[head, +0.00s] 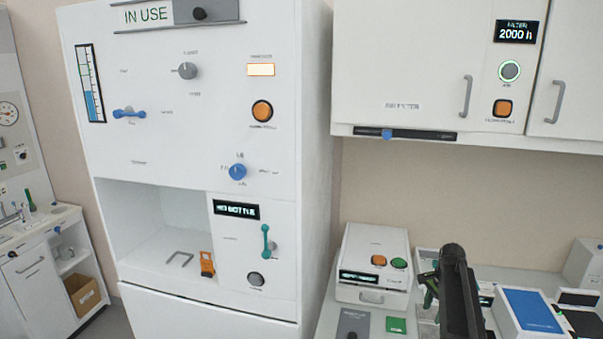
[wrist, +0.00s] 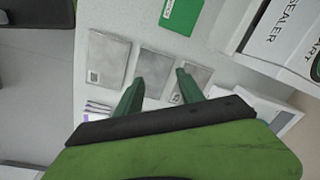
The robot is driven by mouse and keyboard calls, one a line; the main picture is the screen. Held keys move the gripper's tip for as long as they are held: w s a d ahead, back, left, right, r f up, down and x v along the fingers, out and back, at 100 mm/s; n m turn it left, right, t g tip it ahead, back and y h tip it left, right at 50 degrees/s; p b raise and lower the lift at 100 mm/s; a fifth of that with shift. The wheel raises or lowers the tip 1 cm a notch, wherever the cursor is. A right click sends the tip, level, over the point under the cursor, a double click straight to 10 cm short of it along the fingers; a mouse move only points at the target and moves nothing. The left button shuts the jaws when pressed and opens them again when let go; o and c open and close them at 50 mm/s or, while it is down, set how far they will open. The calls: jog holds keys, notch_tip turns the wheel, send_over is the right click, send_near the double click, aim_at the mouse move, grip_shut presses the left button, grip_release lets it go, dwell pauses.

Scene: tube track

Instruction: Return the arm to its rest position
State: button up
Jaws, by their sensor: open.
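My gripper (wrist: 158,84) shows in the wrist view with its two dark green fingers apart and nothing between them. It is over a light bench top (wrist: 135,28) with flat grey pouches (wrist: 155,65) lying beyond and beside the fingertips. How high it is above them I cannot tell. In the head view my dark arm stands up over the bench at the lower right, and the fingertips cannot be made out there.
A white boxy device (head: 372,258) with orange and green buttons stands left of my arm. A green card (head: 397,325) lies in front of it. A blue-topped box (head: 530,310) is to the right. Wall cabinets (head: 405,60) hang above the bench, and a tall white machine (head: 200,150) stands left.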

jog(key=s+a+f+n, duration=0.1)
jog(key=s+a+n, duration=0.1)
jog(key=a, duration=0.3)
jog(key=s+a+n+b, duration=0.1)
jog(key=s+a+n, duration=0.2)
jog(key=a, duration=0.3)
jog(key=s+a+f+n+b, duration=0.1)
jog(key=s+a+n, duration=0.1)
jog(key=s+a, duration=0.3)
jog(key=shift+a+f+g, duration=0.3)
jog(key=shift+a, duration=0.15)
jog(key=s+a+f+n+b, duration=0.1)
jog(key=s+a+n, duration=0.6)
jog(key=s+a, duration=0.2)
jog(key=shift+a+f+g, duration=0.15)
jog(key=shift+a+g, duration=0.15)
jog(key=shift+a, duration=0.15)
jog(key=shift+c, duration=0.2)
